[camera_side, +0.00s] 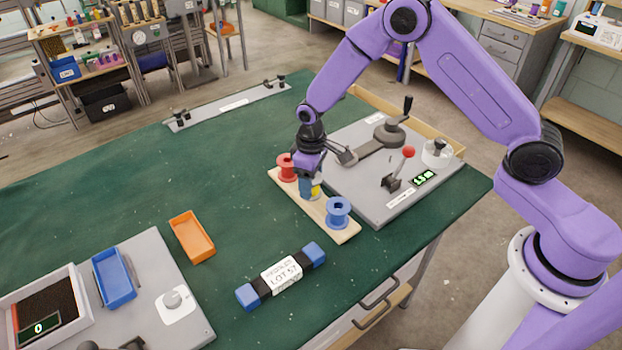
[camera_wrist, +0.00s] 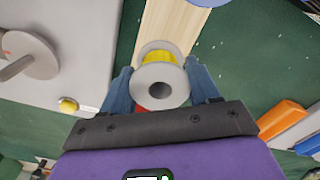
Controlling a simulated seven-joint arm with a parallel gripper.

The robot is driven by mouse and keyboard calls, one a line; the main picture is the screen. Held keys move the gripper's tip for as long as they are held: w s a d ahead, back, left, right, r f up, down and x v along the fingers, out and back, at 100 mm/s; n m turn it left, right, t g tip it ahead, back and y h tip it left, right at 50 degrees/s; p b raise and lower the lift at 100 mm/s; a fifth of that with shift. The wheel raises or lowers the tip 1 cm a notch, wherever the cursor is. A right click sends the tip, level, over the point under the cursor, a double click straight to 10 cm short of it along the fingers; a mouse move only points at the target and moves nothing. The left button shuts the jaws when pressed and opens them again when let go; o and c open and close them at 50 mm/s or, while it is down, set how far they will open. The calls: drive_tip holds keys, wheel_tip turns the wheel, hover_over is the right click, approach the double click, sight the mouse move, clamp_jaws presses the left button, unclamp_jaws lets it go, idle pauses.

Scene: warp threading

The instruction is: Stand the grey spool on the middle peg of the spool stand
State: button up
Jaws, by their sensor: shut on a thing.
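My gripper (camera_wrist: 160,88) is shut on the grey spool (camera_wrist: 160,82), which has grey flanges and a yellow winding; blue fingers press on both sides. In the side view my gripper (camera_side: 309,190) is over the middle of the wooden spool stand (camera_side: 343,230), with a bit of the yellow winding beside the finger. A red spool (camera_side: 287,167) stands at the stand's far end and a blue spool (camera_side: 338,212) at its near end. The middle peg is hidden, and I cannot tell whether the held spool is around it. The spool's centre hole looks dark.
A grey board (camera_side: 360,175) with a crank, a red-knobbed lever (camera_side: 408,153) and a display lies right of the stand. A blue-and-black bundle with a white label (camera_side: 281,275) lies in front. An orange tray (camera_side: 192,236) is to the left. Green mat is bare between them.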

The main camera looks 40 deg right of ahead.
drive_tip(key=shift+f, duration=0.7)
idle(0.4)
drive_tip(key=o, duration=1)
drive_tip(key=shift+c, duration=0.2)
drive_tip(key=shift+r, duration=0.15)
